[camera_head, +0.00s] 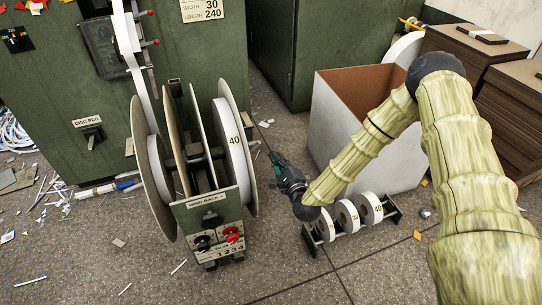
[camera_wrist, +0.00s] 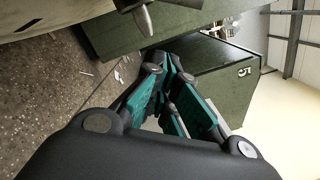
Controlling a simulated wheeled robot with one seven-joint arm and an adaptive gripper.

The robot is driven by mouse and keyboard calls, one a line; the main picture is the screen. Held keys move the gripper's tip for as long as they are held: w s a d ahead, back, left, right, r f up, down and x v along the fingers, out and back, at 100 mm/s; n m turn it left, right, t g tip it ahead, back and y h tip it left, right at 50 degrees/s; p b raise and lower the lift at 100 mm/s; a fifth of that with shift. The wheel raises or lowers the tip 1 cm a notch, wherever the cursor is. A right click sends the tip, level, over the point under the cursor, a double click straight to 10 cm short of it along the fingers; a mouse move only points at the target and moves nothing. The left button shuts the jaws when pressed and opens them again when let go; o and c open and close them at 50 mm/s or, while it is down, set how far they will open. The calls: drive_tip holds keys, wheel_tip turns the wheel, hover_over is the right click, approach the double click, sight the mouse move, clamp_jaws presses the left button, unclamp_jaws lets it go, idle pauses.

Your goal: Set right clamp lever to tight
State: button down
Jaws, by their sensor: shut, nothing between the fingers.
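I cannot pick out the right clamp lever with certainty. The wind rack (camera_head: 210,212) stands in the middle of the head view, with black and red knobs (camera_head: 232,234) on its front panel. A large reel marked 40 (camera_head: 233,140) sits on its right side. My gripper (camera_head: 271,156) is shut and empty, just right of this reel and apart from it in the picture. In the wrist view, its teal fingers (camera_wrist: 168,66) come together. A rounded grey metal part (camera_wrist: 145,17) shows at the top edge of the wrist view; I cannot tell what it belongs to.
A green cabinet (camera_head: 190,50) with a disc peg (camera_head: 91,133) stands behind the rack. A white open box (camera_head: 345,120) is behind my arm. A low stand with several small reels (camera_head: 347,214) lies below my wrist. Paper scraps litter the floor.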

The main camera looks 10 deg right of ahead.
drive_tip(key=s+d+p, duration=0.1)
drive_tip(key=s+p, duration=0.1)
drive_tip(key=s, duration=0.7)
drive_tip(key=shift+p, duration=0.4)
drive_tip(key=shift+d, duration=0.1)
drive_tip(key=s+a+f+n+g, duration=0.3)
drive_tip(key=s+f+n+g, duration=0.25)
drive_tip(key=s, duration=0.25)
drive_tip(key=s+a+f+n+g, duration=0.3)
drive_tip(key=s+f+n+g, duration=0.1)
drive_tip(key=s+f+n, duration=0.3)
drive_tip(key=s+d+n+g+h, duration=0.1)
drive_tip(key=s+d+n+g, duration=0.2)
drive_tip(key=s, duration=0.4)
drive_tip(key=s+d+f+n+g+h, duration=0.1)
drive_tip(key=s+n, duration=0.3)
drive_tip(key=s, duration=0.4)
drive_tip(key=s+d+f+n+g+h, duration=0.1)
drive_tip(key=s+d+n+g, duration=0.2)
drive_tip(key=s, duration=0.5)
drive_tip(key=shift+d+f+g+p, duration=0.15)
drive_tip(key=shift+d+g+p, duration=0.3)
drive_tip(key=shift+d+g, duration=0.4)
